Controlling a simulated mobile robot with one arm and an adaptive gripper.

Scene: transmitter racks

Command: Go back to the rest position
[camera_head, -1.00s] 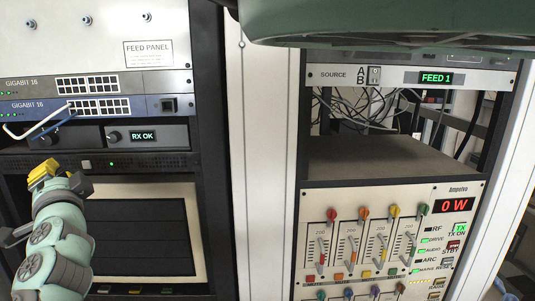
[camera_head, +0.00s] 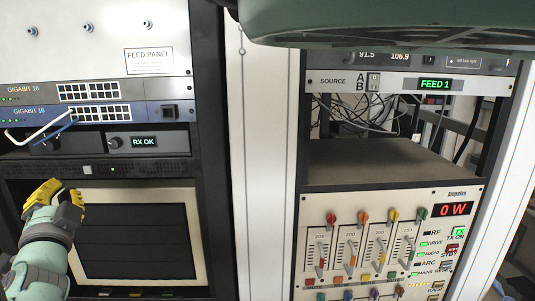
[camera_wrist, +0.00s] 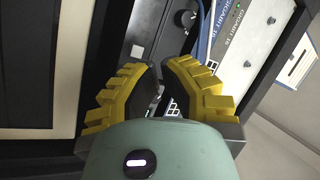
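My gripper (camera_head: 66,190) is low at the left edge of the head view, in front of the left rack and beside its dark, cream-framed panel (camera_head: 130,191). In the wrist view its two yellow ribbed fingers (camera_wrist: 160,68) curve toward each other, and their tips come together or nearly so. Nothing is held between them. My green wrist fills the bottom of that view. Behind the fingers the wrist view shows the Gigabit 16 units (camera_wrist: 232,40) and a dark unit with a knob (camera_wrist: 165,25).
The RX OK unit (camera_head: 168,141) sits below the blue switch. A white upright (camera_head: 263,170) separates the racks. The right rack holds a shelf (camera_head: 380,158) and the Ampolvo amplifier (camera_head: 313,207) reading 0 W.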

